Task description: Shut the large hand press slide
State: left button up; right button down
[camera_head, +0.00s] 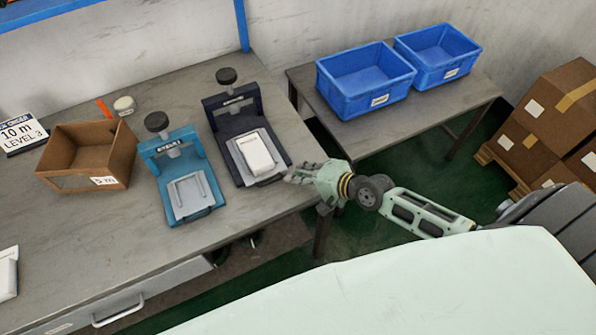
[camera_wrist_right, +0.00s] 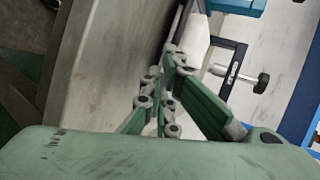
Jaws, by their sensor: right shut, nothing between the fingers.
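The large hand press (camera_head: 233,104) is dark, with a black knob on top, and stands at the right end of the workbench. Its light grey slide (camera_head: 236,163) sticks out at the front, with a white block (camera_head: 257,152) lying on it. In the right wrist view the press frame (camera_wrist_right: 232,72) is dark and seen sideways. My right gripper (camera_head: 292,176) is shut and empty, just right of the slide's front end; whether it touches the slide I cannot tell. Its green fingers (camera_wrist_right: 172,52) also show in the wrist view. My left gripper is not in view.
A smaller blue press (camera_head: 170,150) stands left of the large one, its slide also out. An open cardboard box (camera_head: 112,158) and a sign (camera_head: 22,136) are further left. Blue crates (camera_head: 357,98) sit on a side table behind. Floor shows right of the bench.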

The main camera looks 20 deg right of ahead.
aim_at(269, 139)
jog(key=shift+w+a, duration=0.1)
jog(key=shift+w, duration=0.15)
jog(key=w+b, duration=0.1)
jog(key=w, duration=0.3)
jog(key=w+b, duration=0.2)
jog(key=w, duration=0.2)
jog(key=w+b, duration=0.2)
jog(key=w, duration=0.2)
jog(key=shift+w+a+f, duration=0.25)
jog(key=shift+w, duration=0.15)
jog(key=shift+w+r+b, duration=0.1)
jog(key=shift+w+b, duration=0.2)
jog(key=shift+w, duration=0.05)
jog(key=shift+r, duration=0.25)
jog(key=shift+w+f, duration=0.1)
jog(key=shift+w, duration=0.05)
